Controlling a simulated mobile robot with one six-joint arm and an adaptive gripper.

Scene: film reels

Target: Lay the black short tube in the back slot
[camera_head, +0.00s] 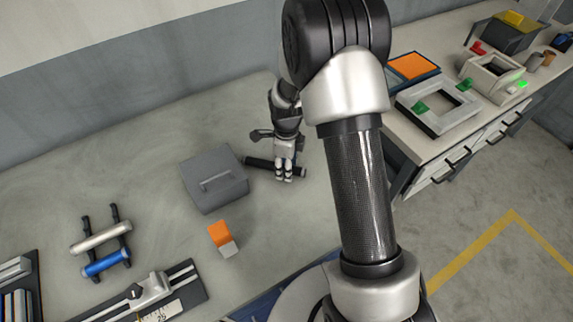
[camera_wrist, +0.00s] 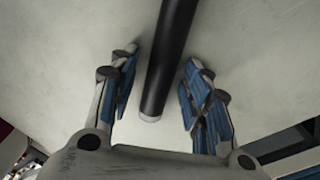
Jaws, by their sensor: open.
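The black tube (camera_head: 258,162) lies on the grey worktop, right of a grey lidded box. In the wrist view the black tube (camera_wrist: 175,50) runs between my two fingers, its pale end towards the palm. My gripper (camera_head: 284,175) is open over the tube, near its right end; in the wrist view a gap shows between the tube and each finger of my gripper (camera_wrist: 162,65). A rack with two dark rails (camera_head: 115,212) stands at the left. A silver tube (camera_head: 100,237) and, in front of it, a blue tube (camera_head: 106,263) lie across it. The rails' rear ends are bare.
The grey box (camera_head: 213,180) with a handle stands between the rack and my gripper. An orange-and-white block (camera_head: 222,239) sits in front of it. A dark fixture with a metal slide (camera_head: 150,290) lies at the front left. The worktop behind the box is clear.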

